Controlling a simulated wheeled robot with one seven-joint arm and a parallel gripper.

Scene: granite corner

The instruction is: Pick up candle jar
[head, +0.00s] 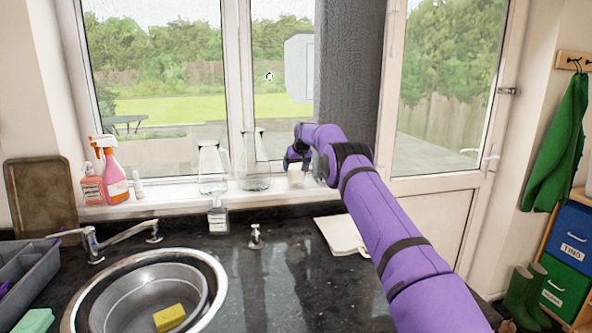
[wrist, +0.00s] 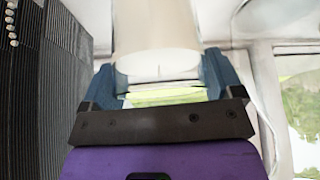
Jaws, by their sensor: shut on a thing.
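The candle jar (wrist: 155,35) is a cream-white cylinder in the wrist view, between the two blue fingers of my gripper (wrist: 160,75). The fingers are shut on its sides. In the head view the jar is a small pale shape (head: 297,174) at the window sill, beneath my gripper (head: 303,160). My purple arm reaches to it from the lower right. I cannot tell whether the jar's base touches the sill.
Clear glass vessels (head: 255,172) stand on the sill left of the jar. Spray bottles (head: 114,180) are farther left. A dark curtain (head: 348,75) hangs close to my gripper. A folded cloth (head: 342,234) lies on the counter below, near the sink (head: 212,270).

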